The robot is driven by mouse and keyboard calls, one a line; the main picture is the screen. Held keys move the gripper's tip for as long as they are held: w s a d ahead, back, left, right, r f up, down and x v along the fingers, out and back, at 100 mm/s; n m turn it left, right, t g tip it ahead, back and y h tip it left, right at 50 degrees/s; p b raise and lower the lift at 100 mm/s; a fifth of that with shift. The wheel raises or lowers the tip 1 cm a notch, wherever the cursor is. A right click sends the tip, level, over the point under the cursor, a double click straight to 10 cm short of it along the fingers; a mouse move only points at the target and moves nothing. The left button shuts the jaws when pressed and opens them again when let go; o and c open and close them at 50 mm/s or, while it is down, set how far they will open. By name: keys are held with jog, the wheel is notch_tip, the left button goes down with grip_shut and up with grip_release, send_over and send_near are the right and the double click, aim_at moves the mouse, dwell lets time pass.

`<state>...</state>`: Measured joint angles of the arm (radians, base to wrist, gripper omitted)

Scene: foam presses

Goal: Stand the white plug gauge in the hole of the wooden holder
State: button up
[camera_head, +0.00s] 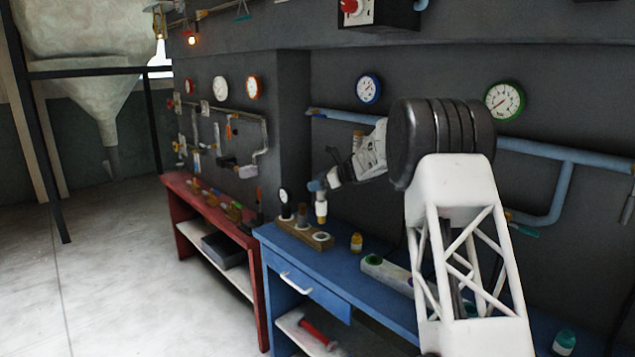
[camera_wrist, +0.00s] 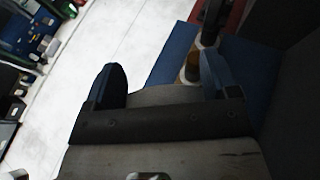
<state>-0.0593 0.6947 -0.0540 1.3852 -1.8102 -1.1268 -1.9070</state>
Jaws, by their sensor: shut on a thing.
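The white plug gauge (camera_head: 321,209) hangs upright below my gripper (camera_head: 322,186), which is shut on its upper part. The gauge is above the right end of the wooden holder (camera_head: 304,235) on the blue bench. Its lower end shows yellowish and looks just above a pale-ringed hole (camera_head: 322,237). I cannot tell the exact gap or alignment. Darker gauges stand in the holder's left part. In the wrist view my two dark fingers (camera_wrist: 163,82) show, and the held gauge is not clearly seen between them.
A pale block with a green-topped item (camera_head: 374,260) lies farther right. A red bench (camera_head: 205,208) with several small items adjoins on the left. The dark wall with pipes stands behind.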

aim_at(317, 205)
jog(key=shift+f, duration=4.5)
dwell(1.0)
jog(key=o, duration=1.4)
jog(key=shift+f, duration=0.1)
jog(key=shift+c, duration=0.2)
jog(key=shift+r, duration=1.8)
jog(key=s+d+r, duration=0.1)
jog(key=s+d, duration=0.2)
jog(key=s, duration=1.2)
jog(key=shift+s+r, duration=0.25)
jog(key=shift+s, duration=0.1)
